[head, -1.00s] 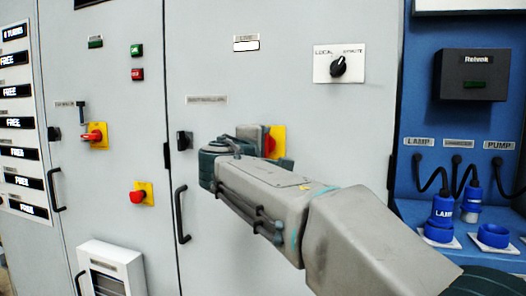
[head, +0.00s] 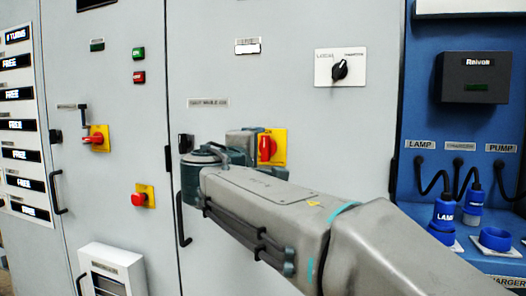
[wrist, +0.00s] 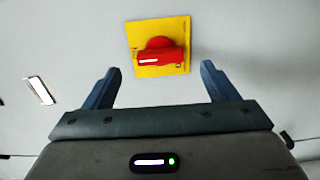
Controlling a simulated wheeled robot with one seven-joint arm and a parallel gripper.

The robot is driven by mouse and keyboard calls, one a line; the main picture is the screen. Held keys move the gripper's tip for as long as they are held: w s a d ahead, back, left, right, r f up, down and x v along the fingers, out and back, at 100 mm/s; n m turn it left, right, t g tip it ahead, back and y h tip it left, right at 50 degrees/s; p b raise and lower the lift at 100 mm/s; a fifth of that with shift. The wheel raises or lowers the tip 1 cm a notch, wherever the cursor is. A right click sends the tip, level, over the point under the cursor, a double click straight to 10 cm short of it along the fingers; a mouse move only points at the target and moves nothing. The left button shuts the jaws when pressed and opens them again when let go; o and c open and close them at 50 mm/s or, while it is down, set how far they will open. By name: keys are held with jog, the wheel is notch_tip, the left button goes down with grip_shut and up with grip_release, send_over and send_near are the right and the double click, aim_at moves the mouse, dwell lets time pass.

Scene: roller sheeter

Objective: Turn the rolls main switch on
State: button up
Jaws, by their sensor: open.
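A red rotary switch handle (head: 267,148) on a yellow plate (head: 280,146) is mounted on the grey cabinet door, partly behind my arm in the head view. The handle stands upright there. In the wrist view the red handle (wrist: 160,57) lies across its yellow plate (wrist: 140,38), just beyond the fingertips and centred between them. My gripper (wrist: 160,69) is open and empty, with its two blue fingers apart. It faces the plate and no contact shows. The fingers are hidden in the head view. The label text (head: 208,103) near the switch is too blurred to read.
A similar red switch (head: 96,138) with a lever above it and a red button (head: 138,199) are on the door to the left. A black selector knob (head: 340,70) is at upper right. A black door handle (head: 182,217) stands left of my arm.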

jog(key=v, duration=0.9)
jog(key=shift+p, duration=0.35)
jog(key=shift+w+d, duration=0.1)
jog(key=s+d+f+m+g+p, duration=0.3)
jog(key=d+g+p, duration=0.2)
jog(key=d+p, duration=0.3)
jog(key=s+d+f+m+g+p, duration=0.2)
jog(key=d+f+m+g+p, duration=0.15)
jog(key=d+p, duration=0.5)
jog(key=s+d+f+m+g+y+p, duration=0.1)
jog(key=s+d+m+g+y+p, duration=0.2)
jog(key=s+p, duration=1)
jog(key=shift+s+d+f+m+g+y, duration=0.2)
jog(key=shift+m+g+y, duration=1.2)
jog(key=shift+m, duration=1.05)
